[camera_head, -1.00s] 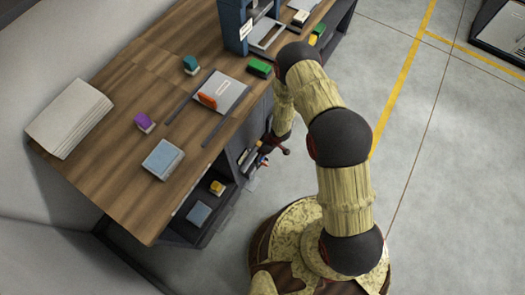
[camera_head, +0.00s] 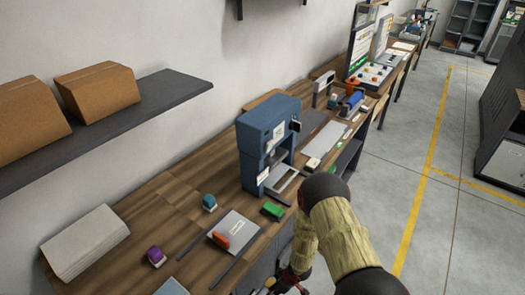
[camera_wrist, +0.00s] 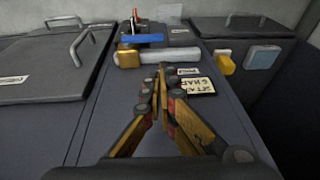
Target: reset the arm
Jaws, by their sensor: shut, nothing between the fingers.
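My gripper (camera_wrist: 161,72) shows in the wrist view with its fingertips together and nothing between them. It points over a dark grey surface with a white cylinder (camera_wrist: 180,55), a blue bar (camera_wrist: 142,41) and a yellow block (camera_wrist: 128,57) just past the fingertips. In the head view my arm bends at the lower right, beside the bench front. My gripper is partly visible at the bottom edge there, low against the bench, and its fingertips cannot be made out.
A wooden bench (camera_head: 150,200) runs along the wall, holding a blue press (camera_head: 262,130), a green block (camera_head: 272,210) and a white plate with an orange handle (camera_head: 237,228). A wall shelf (camera_head: 150,100) bears cardboard boxes (camera_head: 98,90). The floor (camera_head: 420,220) at right is clear.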

